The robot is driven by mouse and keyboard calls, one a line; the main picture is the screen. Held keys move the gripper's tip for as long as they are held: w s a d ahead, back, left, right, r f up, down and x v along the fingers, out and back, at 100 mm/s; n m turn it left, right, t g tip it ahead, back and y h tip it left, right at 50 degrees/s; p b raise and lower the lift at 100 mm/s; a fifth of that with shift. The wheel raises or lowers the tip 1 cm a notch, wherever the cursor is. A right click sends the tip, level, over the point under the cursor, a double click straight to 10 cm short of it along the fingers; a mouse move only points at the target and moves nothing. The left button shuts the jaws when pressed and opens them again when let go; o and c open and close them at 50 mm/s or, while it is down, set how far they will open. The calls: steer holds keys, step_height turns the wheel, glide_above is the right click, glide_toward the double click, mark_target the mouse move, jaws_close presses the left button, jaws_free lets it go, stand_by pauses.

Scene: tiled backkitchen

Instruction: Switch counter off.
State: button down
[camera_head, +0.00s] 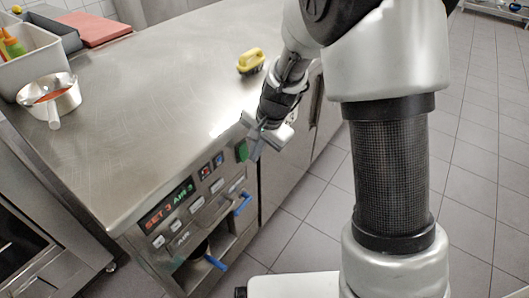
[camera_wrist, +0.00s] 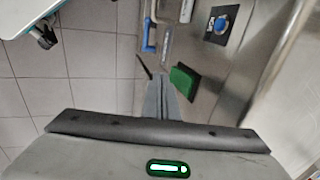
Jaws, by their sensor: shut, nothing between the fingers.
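The steel counter (camera_head: 150,90) has a control panel on its front face, with a lit red and green display (camera_head: 168,205) and several buttons. A green switch (camera_head: 241,151) sits at the panel's upper right end. It also shows in the wrist view as a green block (camera_wrist: 184,79). My gripper (camera_head: 255,150) is shut and empty, just to the right of the green switch in the head view. In the wrist view the shut fingertips (camera_wrist: 161,79) are close beside the green switch, on its left. I cannot tell whether they touch it.
A yellow-handled brush (camera_head: 251,60) lies on the countertop near its right edge. A steel saucepan (camera_head: 49,98) and containers stand at the left. Blue handles (camera_head: 242,203) stick out below the panel. The tiled floor (camera_head: 480,150) at the right is clear.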

steer(key=shift+w+a+f, duration=0.15)
steer(key=shift+w+a, duration=0.35)
steer(key=shift+a, duration=0.05)
steer(key=shift+a+f, duration=0.15)
steer(key=shift+f, duration=0.2)
steer(key=shift+r, duration=0.1)
steer(key=shift+w+r+p, duration=0.1)
steer(key=shift+r+p, duration=0.6)
steer(key=shift+p, duration=0.15)
